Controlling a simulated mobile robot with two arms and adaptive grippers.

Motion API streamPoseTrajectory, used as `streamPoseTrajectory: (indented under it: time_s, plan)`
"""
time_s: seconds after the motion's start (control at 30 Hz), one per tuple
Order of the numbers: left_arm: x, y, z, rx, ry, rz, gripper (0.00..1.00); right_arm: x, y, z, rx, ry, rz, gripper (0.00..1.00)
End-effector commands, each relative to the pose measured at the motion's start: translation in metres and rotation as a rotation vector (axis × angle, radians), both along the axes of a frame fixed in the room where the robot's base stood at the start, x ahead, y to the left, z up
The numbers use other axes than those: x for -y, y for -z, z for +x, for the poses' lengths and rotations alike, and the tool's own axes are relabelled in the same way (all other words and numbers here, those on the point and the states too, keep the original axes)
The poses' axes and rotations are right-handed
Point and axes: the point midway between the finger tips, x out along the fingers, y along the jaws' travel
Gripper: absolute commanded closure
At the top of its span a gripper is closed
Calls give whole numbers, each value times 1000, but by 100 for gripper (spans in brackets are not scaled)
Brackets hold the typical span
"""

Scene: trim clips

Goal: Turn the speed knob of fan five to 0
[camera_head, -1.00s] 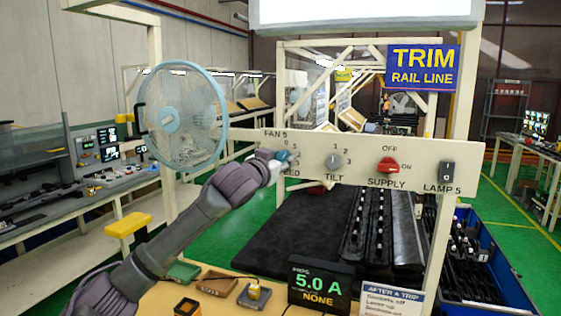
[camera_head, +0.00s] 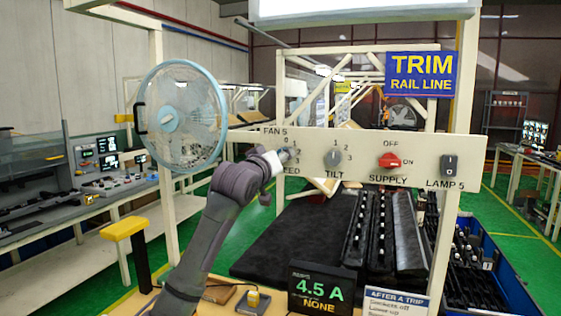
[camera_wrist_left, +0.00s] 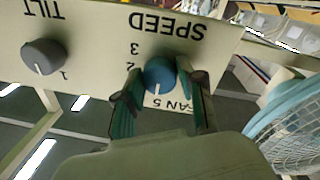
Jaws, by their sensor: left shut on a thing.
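The speed knob (camera_wrist_left: 160,75) of fan five is round and blue-grey, on a cream panel (camera_wrist_left: 95,55). In the left wrist view, upside down, its white pointer line points down toward the FAN 5 lettering. The 2 and 3 marks show beside it; I cannot make out the 0 there. My left gripper (camera_wrist_left: 160,100) is shut on the knob, one finger on each side. In the head view the gripper (camera_head: 284,156) covers most of the knob. Fan five (camera_head: 178,117), with a light blue rim, stands left of the panel. My right gripper is not in view.
The tilt knob (camera_head: 332,158), red supply switch (camera_head: 389,161) and lamp switch (camera_head: 450,165) sit to the right on the same panel. A display (camera_head: 318,288) below reads 4.5 A and NONE. Black trim rails (camera_head: 382,235) lie behind the panel.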

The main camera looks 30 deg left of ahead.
Motion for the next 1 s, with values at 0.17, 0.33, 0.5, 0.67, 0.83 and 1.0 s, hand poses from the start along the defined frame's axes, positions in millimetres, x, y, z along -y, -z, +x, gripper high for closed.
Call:
streamPoseTrajectory:
  time_s: [0.17, 0.33, 0.5, 0.67, 0.83, 1.0]
  plan:
    - [0, -1, 0, 10, 0, -35, 96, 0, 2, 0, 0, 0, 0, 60]
    - [0, -2, 0, 13, 0, -44, 96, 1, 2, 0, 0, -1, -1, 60]
    - [0, -2, 0, 14, -1, -43, 96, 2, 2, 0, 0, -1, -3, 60]
    - [0, -2, 0, 14, -1, -43, 51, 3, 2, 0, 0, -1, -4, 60]
    - [0, -1, 0, 13, 0, -43, 36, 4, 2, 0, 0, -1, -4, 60]
    - [0, -1, 0, 12, 0, -42, 36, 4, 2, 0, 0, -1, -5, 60]
